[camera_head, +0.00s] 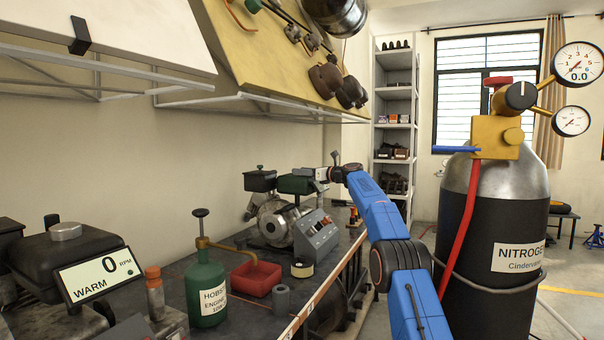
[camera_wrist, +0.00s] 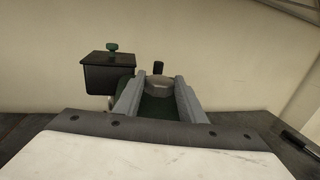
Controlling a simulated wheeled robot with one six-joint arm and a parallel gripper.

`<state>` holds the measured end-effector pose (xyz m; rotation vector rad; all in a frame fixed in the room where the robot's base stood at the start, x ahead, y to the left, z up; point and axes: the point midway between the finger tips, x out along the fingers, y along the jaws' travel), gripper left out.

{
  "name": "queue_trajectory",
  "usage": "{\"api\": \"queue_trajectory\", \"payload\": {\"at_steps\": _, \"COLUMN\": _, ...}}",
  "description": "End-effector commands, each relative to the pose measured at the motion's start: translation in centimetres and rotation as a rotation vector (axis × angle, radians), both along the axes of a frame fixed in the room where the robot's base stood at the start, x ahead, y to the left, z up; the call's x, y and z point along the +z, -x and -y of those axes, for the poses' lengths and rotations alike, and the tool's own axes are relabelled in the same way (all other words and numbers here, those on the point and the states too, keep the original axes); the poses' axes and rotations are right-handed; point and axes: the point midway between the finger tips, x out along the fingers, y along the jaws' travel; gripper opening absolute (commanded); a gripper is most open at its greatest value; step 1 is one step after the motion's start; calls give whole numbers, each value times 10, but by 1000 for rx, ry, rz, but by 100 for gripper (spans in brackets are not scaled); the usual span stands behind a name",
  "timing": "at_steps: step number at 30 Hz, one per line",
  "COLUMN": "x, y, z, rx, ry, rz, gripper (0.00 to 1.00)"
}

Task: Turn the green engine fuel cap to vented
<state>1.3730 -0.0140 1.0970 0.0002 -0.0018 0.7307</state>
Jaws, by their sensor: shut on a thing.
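The green engine (camera_head: 282,217) stands on the bench, with its dark green fuel tank (camera_head: 294,185) on top. The tank's green top (camera_wrist: 157,106) also shows between my fingers in the wrist view. The round grey fuel cap (camera_wrist: 160,84) sits on it. My gripper (camera_wrist: 158,90) is shut on the cap, one finger on each side. In the head view my gripper (camera_head: 312,173) reaches the tank top from the right and hides most of the cap. I cannot read any vent mark or the cap's turn.
A black box with a green knob (camera_wrist: 112,72) stands close left of my fingers. A grey control panel (camera_head: 316,236), red tray (camera_head: 256,278) and green bottle (camera_head: 206,290) are on the bench. A nitrogen cylinder (camera_head: 492,240) stands right of my arm.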

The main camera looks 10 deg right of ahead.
Motion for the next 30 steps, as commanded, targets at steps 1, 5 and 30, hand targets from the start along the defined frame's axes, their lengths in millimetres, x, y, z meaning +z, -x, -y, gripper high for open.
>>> {"api": "queue_trajectory", "payload": {"at_steps": 1, "x": 0, "y": 0, "z": 1, "rx": 2, "ry": 1, "rz": -1, "gripper": 14}}
{"api": "queue_trajectory", "payload": {"at_steps": 5, "x": -1, "y": 0, "z": 1, "rx": 3, "ry": 1, "rz": -1, "gripper": 14}}
{"api": "queue_trajectory", "payload": {"at_steps": 30, "x": -1, "y": 18, "z": 16, "rx": 2, "ry": 1, "rz": -4, "gripper": 55}}
